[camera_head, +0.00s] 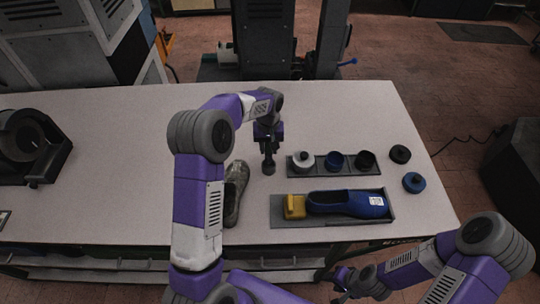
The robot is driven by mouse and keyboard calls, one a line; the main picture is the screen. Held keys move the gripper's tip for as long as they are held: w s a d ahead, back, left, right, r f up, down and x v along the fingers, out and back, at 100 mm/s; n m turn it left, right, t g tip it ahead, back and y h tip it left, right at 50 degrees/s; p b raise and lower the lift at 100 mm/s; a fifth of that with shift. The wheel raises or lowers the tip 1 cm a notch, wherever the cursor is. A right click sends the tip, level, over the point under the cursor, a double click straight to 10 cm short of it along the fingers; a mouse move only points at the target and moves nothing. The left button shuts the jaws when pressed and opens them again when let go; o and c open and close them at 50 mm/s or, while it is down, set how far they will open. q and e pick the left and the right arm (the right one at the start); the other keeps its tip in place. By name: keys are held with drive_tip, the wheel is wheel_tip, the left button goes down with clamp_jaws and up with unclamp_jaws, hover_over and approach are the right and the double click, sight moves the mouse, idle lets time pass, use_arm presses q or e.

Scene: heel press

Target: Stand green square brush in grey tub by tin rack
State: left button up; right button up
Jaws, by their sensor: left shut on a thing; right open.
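My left gripper (268,148) points down over the table, left of the tin rack (319,172). It is shut on a small dark thing (269,168), too small and dim to tell its colour or shape, so I cannot tell if it is the green square brush. I also cannot tell whether it touches the table. The grey rack holds a white tin (302,162), a blue tin (334,162) and a black tin (365,161). I cannot make out a grey tub. My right gripper (342,283) is open and empty, low at the table's front edge.
A worn shoe (235,190) lies beside my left arm. Black (400,153) and blue (413,182) round pieces lie right. A dark machine (30,143) stands far left; the table between is clear.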

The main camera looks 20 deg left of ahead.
sight(269, 163)
use_arm(q)
drive_tip(key=shift+f, duration=2.5)
drive_tip(key=shift+f, duration=0.1)
drive_tip(key=o, duration=1)
drive_tip(key=shift+f, duration=0.1)
drive_tip(key=shift+o, duration=0.2)
wheel_tip(269, 163, up, 12)
drive_tip(key=shift+r, duration=0.25)
